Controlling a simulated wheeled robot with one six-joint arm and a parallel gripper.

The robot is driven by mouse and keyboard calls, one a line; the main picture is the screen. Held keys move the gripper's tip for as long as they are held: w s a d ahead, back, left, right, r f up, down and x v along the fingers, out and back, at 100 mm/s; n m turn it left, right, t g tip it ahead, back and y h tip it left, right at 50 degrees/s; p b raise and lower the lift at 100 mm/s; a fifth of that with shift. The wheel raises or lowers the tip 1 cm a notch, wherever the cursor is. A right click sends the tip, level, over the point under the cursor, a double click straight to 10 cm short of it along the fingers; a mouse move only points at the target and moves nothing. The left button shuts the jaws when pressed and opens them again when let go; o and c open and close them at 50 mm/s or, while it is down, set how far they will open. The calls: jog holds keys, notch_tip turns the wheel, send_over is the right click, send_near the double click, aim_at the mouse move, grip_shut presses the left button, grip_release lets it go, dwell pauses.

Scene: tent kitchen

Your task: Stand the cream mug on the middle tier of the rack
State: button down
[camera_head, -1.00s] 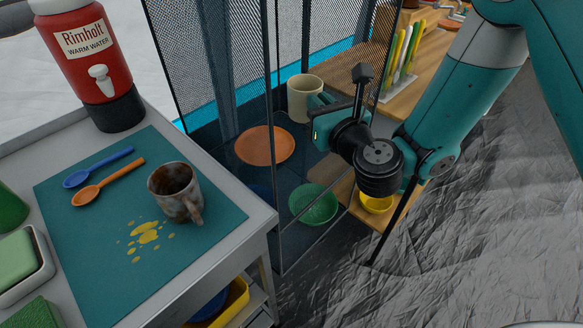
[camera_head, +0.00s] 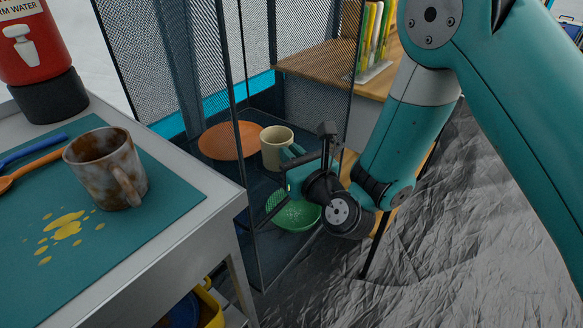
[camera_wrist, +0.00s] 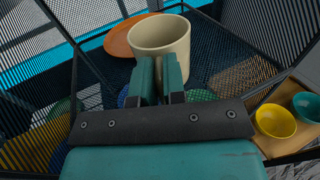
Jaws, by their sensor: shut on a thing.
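The cream mug (camera_head: 277,148) is upright in my gripper (camera_head: 295,157). In the wrist view the mug (camera_wrist: 160,42) is at the fingertips, its rim facing up and its handle hidden by the green fingers (camera_wrist: 158,76). My gripper is shut on it from the right side. The rack (camera_head: 141,55) has dark mesh walls, thin dark posts and mesh tiers. The mug shows within the rack's open front, beside the orange plate (camera_head: 222,141) in the picture. Whether its base touches a tier cannot be told.
A green bowl (camera_head: 291,214) lies in the rack below the mug. A brown mottled mug (camera_head: 100,165) stands on the teal mat of the left cart. A wooden counter (camera_head: 322,68) is behind. Yellow and teal bowls (camera_wrist: 275,121) show at right in the wrist view.

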jog(key=shift+f, duration=0.4)
jog(key=shift+f, duration=0.15)
jog(key=c, duration=1.2)
grip_release()
